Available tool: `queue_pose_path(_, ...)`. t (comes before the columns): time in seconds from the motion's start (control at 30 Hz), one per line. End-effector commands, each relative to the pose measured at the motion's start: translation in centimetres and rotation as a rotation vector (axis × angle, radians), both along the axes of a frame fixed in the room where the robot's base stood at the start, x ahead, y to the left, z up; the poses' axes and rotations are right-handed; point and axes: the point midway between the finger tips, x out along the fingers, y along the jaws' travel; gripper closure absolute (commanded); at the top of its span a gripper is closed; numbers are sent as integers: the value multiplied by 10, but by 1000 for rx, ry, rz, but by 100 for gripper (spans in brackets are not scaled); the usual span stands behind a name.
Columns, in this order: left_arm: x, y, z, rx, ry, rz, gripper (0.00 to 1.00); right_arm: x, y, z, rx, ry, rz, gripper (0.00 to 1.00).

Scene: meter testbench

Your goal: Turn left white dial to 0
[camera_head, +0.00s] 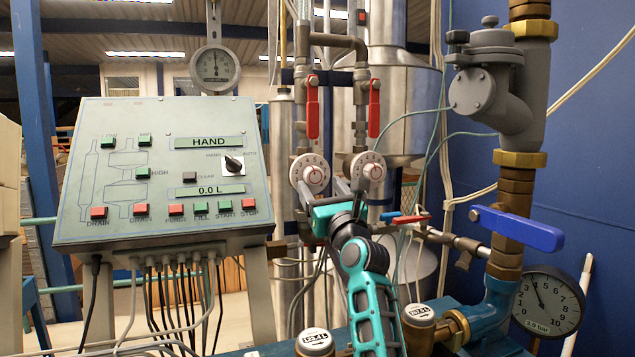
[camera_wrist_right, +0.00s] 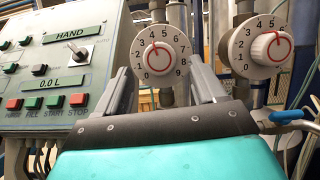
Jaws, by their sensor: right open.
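The left white dial (camera_head: 310,173) is a round, numbered face with a red-ringed knob, mounted on a vertical pipe. It also shows in the right wrist view (camera_wrist_right: 160,54), with 0 at its lower left; the knob's exact setting is hard to read. A similar right dial (camera_head: 368,171) sits beside it and shows at the right of the wrist view (camera_wrist_right: 258,46). My right gripper (camera_head: 333,190) is open and empty, just in front of and below the dials. In the wrist view its grey fingers (camera_wrist_right: 160,72) flank the left dial's lower part, with the knob between them. My left gripper is out of view.
A control panel (camera_head: 160,170) with buttons and a HAND display stands at the left. Red valve levers (camera_head: 312,107) hang above the dials. A blue valve handle (camera_head: 516,229) and a pressure gauge (camera_head: 548,302) are at the right.

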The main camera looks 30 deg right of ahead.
Motion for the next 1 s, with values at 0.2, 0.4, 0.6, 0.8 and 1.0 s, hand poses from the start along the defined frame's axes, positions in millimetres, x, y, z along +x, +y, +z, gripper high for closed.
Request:
queue_pose_path(0.2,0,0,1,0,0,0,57,20,-4,9,-1,-1,0,31)
queue_pose_path(0.4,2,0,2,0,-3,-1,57,25,-5,11,0,0,0,31)
queue_pose_path(0.6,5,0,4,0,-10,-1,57,25,-5,11,0,-1,0,31)
queue_pose_path(0.8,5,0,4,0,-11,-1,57,25,-5,10,0,0,0,50)
queue_pose_path(1.0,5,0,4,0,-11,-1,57,25,-5,10,1,0,0,69)
